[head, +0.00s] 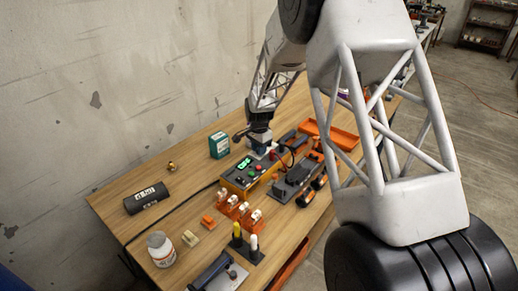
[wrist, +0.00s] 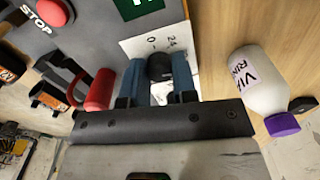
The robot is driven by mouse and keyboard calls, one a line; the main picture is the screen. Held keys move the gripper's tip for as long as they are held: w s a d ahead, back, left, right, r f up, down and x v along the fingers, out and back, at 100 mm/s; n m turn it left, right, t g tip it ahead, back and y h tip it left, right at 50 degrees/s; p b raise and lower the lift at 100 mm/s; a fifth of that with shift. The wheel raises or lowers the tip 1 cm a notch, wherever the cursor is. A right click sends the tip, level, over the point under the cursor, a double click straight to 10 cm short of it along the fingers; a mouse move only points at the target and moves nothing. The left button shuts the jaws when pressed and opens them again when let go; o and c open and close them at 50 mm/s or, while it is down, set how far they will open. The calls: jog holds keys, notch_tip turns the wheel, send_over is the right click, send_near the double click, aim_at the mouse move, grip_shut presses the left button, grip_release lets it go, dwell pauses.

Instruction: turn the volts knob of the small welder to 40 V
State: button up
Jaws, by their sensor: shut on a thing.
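The small welder (head: 241,183) is a dark grey box with yellow edging on the wooden bench. Its green display (head: 243,163) is too small to read in the head view and is mostly cut off in the wrist view (wrist: 140,8). My gripper (wrist: 160,66) is over the welder's far right end in the head view. Its two blue fingers are shut on the dark round volts knob (wrist: 160,68). The knob sits on a white scale plate (wrist: 140,45) with a 0 and a 24 showing. The fingers hide the rest of the scale and the knob's pointer.
A white bottle with a purple cap (wrist: 262,80) lies to the right. A green box (head: 219,145) stands left of my gripper. The bench's left end has free room.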

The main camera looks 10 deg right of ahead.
jog(key=m, duration=0.3)
jog(key=shift+r+m, duration=0.1)
jog(key=shift+m, duration=2)
jog(key=o, duration=0.9)
jog(key=shift+r, duration=3.85)
